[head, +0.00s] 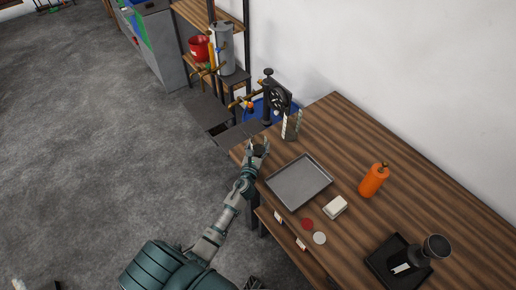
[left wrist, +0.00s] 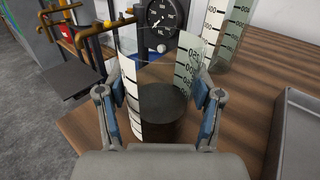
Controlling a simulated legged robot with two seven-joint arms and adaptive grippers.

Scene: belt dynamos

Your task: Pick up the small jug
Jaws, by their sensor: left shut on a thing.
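The small jug (left wrist: 137,100) is a clear vessel with black scale marks on white strips and a dark round bottom. In the left wrist view it stands between the two fingers of my left gripper (left wrist: 162,88), which is shut on its sides. In the head view my left gripper (head: 258,149) is at the left edge of the wooden table (head: 330,125), and its fingers partly hide the jug. I cannot tell whether the jug's bottom touches the table. A taller clear jug (head: 291,125) with similar marks stands just behind; it also shows in the left wrist view (left wrist: 228,32). My right gripper is not in view.
A grey tray (head: 300,182) lies right of my left gripper. An orange bottle (head: 373,180), a white block (head: 335,207) and a black tray (head: 380,262) stand farther right. A dark stand with a round gauge (head: 280,97) is behind. The floor at left is open.

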